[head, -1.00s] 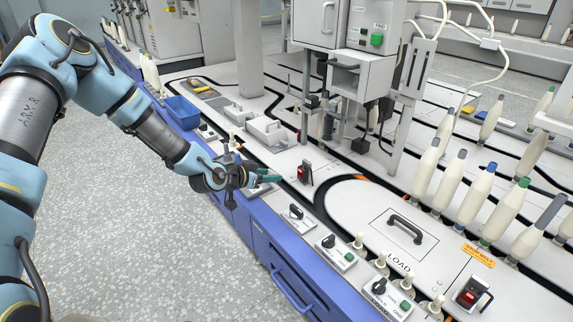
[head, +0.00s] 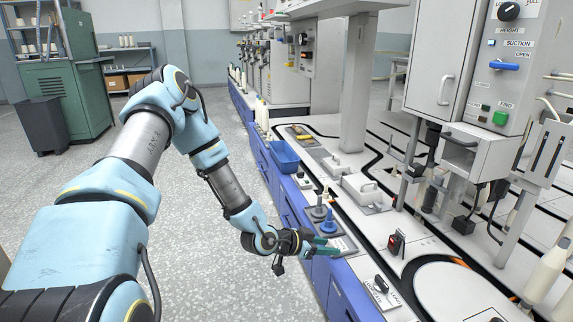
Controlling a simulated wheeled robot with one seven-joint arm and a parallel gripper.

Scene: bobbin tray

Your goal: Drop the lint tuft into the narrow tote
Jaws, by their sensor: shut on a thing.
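My gripper (head: 318,244) is at the end of the blue-and-grey arm, low over the near edge of the bench. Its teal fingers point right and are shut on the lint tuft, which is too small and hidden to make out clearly. An open blue tote (head: 285,155) sits on the bench edge farther back, above and left of the gripper in the picture, well apart from it. It is the only tote-like container I see on the bench. Its inner floor is mostly hidden.
Grey lidded boxes (head: 362,190) and a red-switch box (head: 396,242) are on the bench. A machine column (head: 355,85) rises behind. A dark bin (head: 42,125) stands by a green cabinet (head: 70,85). The floor left is clear.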

